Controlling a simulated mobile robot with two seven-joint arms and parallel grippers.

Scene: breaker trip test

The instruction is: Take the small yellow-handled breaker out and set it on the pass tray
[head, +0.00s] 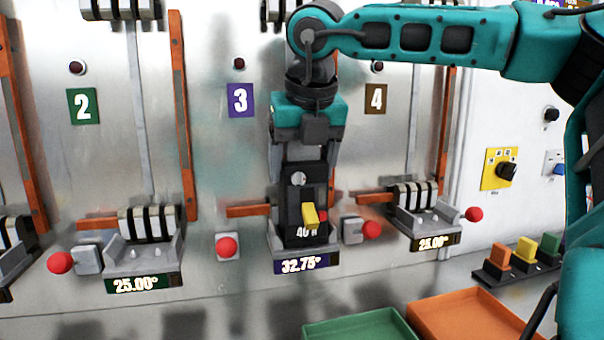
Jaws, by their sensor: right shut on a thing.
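A small black breaker (292,218) with a yellow handle and a "40 A" label stands upright at station 3, just above the purple display reading 32.75°. My right gripper (306,168) comes down from above and is shut on the breaker's upper part. The breaker hides most of the station 3 socket (276,240), so I cannot tell whether it is fully seated. A green tray (350,328) and an orange tray (455,305) lie at the lower right; no label shows which is the pass tray. My left gripper is not in view.
Stations 2 and 4 have grey sockets (150,255) (425,228) with 25.00° displays. Red knobs (227,246) (371,230) flank station 3. Orange bars (183,120) stand out along the panel. A rack (490,278) with orange, yellow and green blocks sits right, behind the trays.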

